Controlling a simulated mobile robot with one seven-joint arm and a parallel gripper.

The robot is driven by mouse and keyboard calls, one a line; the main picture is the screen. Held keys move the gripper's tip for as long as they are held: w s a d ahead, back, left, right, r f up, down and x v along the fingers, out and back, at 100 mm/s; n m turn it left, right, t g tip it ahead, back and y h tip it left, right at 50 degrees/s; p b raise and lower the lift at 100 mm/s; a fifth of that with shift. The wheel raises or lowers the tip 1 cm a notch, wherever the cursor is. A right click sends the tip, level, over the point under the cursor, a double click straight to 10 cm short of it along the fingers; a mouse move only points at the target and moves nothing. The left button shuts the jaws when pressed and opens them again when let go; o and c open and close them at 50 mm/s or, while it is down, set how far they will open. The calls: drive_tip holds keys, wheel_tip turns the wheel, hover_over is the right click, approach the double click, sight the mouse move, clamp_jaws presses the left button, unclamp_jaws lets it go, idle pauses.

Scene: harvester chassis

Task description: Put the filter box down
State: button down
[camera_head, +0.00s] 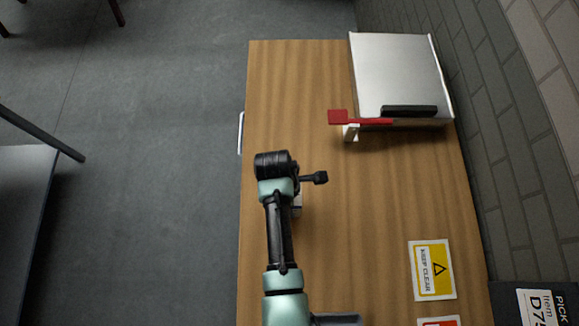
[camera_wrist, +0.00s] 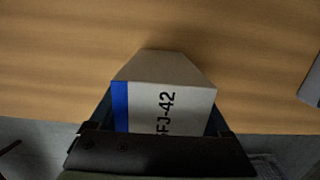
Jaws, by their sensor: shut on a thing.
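In the head view my arm hides most of the gripper over the table's left part. A small pale patch (camera_head: 297,204) shows beside the arm, and I cannot tell if it is the box.
A silver case (camera_head: 398,75) with a black handle and a red lever (camera_head: 350,118) stands at the table's back right. A yellow "KEEP CLEAR" sign (camera_head: 432,270) lies at the front right. The middle of the table is bare. A brick wall runs along the right.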

unclamp_jaws()
